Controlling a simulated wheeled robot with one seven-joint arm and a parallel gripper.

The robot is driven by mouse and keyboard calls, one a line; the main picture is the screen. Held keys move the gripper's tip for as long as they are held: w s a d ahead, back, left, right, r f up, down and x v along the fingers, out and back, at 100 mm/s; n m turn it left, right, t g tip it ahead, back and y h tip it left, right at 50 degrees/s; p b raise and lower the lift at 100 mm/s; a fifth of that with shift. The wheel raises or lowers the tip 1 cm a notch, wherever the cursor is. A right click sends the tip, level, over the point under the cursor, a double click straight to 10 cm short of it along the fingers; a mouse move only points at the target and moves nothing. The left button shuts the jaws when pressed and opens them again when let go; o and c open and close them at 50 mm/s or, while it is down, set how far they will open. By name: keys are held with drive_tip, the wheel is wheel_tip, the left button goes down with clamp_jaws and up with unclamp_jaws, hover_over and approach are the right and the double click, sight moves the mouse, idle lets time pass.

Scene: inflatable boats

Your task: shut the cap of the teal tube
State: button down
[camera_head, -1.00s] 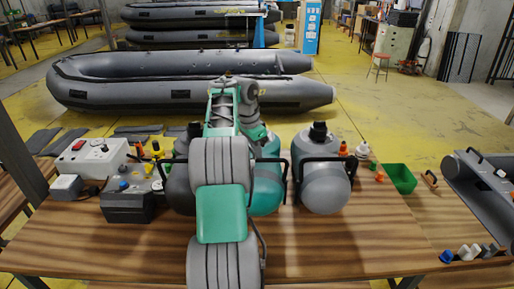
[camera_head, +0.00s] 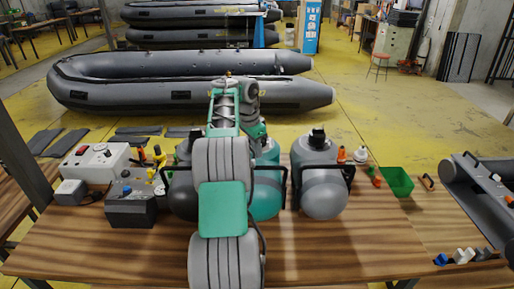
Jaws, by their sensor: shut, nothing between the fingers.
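The only teal tube-like thing I can make out is the rounded teal cylinder (camera_head: 265,190), standing on the wooden table behind my arm. My arm covers its left part and hides its top, so I cannot tell its cap or whether that is open or shut. My arm rises in the middle, reaches away from me and bends down near the teal cylinder. My gripper is hidden behind my own arm links, so its distance to the cylinder cannot be seen.
A grey tank (camera_head: 323,185) with a black cap stands right of the teal cylinder, a dark one (camera_head: 182,197) left. A green tray (camera_head: 397,182) and a grey tube section (camera_head: 480,195) lie further right. Control boxes (camera_head: 130,205) stand left. The front of the table (camera_head: 340,245) is clear.

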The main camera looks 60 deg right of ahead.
drive_tip(key=shift+w+d+r+p, duration=0.2)
drive_tip(key=shift+d+r+p, duration=0.35)
drive_tip(key=shift+p, duration=0.7)
drive_tip(key=shift+w+d+r+p, duration=0.25)
drive_tip(key=shift+r+p, duration=0.55)
drive_tip(key=shift+p, duration=0.4)
drive_tip(key=shift+w+d+f, duration=0.3)
drive_tip(key=shift+d+f, duration=0.15)
drive_tip(key=shift+d, duration=0.1)
drive_tip(key=shift+s, duration=0.1)
